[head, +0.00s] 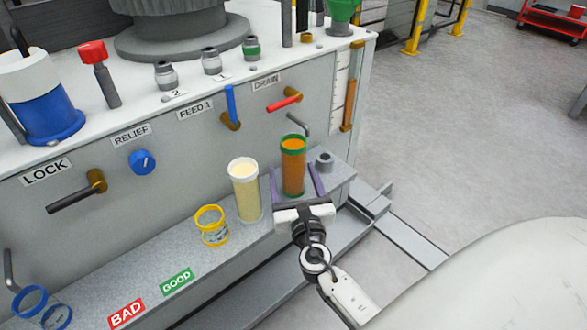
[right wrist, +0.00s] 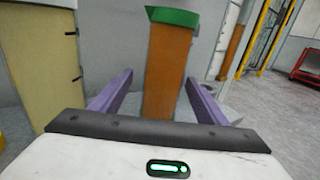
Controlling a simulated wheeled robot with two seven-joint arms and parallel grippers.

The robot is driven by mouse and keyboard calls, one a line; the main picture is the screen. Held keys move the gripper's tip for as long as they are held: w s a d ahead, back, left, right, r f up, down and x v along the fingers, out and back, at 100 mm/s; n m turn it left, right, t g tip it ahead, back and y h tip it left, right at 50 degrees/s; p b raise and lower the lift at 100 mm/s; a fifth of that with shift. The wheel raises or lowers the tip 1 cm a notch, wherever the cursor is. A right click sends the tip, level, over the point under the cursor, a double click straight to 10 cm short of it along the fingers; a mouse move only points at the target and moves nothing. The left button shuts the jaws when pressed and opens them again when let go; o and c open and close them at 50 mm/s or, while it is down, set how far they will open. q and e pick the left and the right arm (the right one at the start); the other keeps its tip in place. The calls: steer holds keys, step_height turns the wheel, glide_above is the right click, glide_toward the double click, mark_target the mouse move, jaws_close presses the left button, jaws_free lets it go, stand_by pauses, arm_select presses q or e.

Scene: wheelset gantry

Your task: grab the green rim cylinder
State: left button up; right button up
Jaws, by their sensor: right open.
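The green rim cylinder (head: 293,166) stands upright on the grey ledge, orange inside with a green rim at its top. In the right wrist view the cylinder (right wrist: 166,70) rises between the fingers, with its green rim near the top edge. My right gripper (head: 295,183) is open, its two purple fingers on either side of the cylinder's lower part. In the right wrist view the gripper (right wrist: 160,88) shows a gap between each finger and the cylinder. My left gripper is not in view.
A pale yellow cylinder (head: 245,190) stands close on the left. A yellow-rimmed clear cup (head: 211,226) is further left. A small grey fitting (head: 324,161) is just right of the cylinder. The panel with the DRAIN handle (head: 284,103) rises behind. Open floor lies right.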

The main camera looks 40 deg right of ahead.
steer(key=x, duration=0.5)
steer(key=shift+d+r+b, duration=0.15)
steer(key=shift+d+b, duration=0.05)
steer(key=shift+b, duration=0.15)
steer(key=shift+r, duration=0.1)
steer(key=c, duration=1.4)
